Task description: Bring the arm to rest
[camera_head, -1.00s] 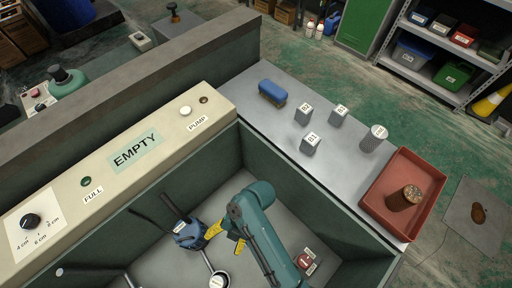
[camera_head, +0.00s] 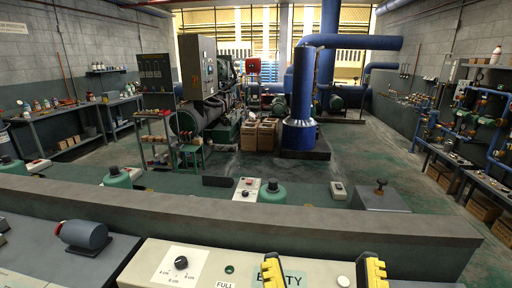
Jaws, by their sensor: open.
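My gripper (camera_head: 321,270) shows at the bottom edge of the head view. Its two yellow-and-black fingers point up and stand well apart, with nothing between them. They are in front of the cream control panel (camera_head: 205,262) and cover part of its green EMPTY label (camera_head: 296,279). The rest of my arm is below the picture.
A long grey wall (camera_head: 240,222) runs across behind the panel. A dark grey motor-like cylinder (camera_head: 84,235) lies at the left. Beyond the wall are green tanks (camera_head: 272,192), a blue column (camera_head: 300,100) and side benches. Open floor (camera_head: 375,165) lies between.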

